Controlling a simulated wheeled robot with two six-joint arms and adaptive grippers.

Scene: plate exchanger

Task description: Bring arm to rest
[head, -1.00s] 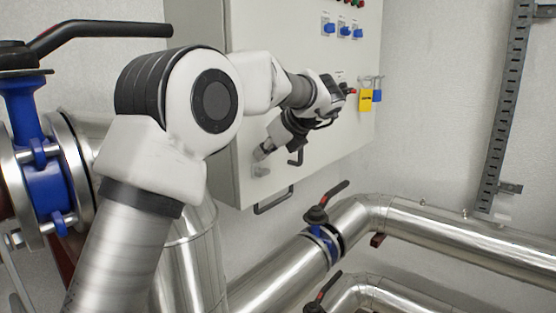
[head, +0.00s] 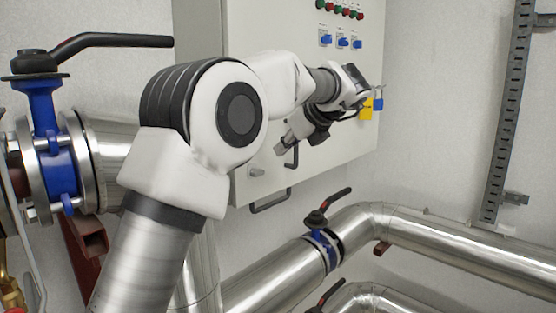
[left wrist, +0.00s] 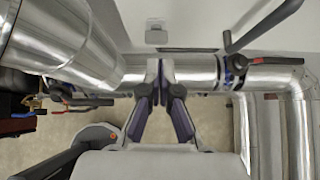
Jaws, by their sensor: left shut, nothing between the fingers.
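My left arm rises from the bottom left in the head view and reaches across the front of the grey control cabinet (head: 225,60). My left gripper (head: 281,148) hangs from its wrist, pointing down and left, in front of the cabinet's lower part. In the left wrist view the two fingers of this gripper (left wrist: 160,72) meet at the tips with nothing between them. Steel pipes show beyond the fingertips. My right gripper is in neither view.
A large blue valve with a black lever (head: 110,41) stands at left, close to my arm. A smaller black-and-red lever valve (head: 318,217) sits on the steel pipe (head: 440,235) below the cabinet. Yellow and blue padlocks (head: 366,109) hang near my wrist.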

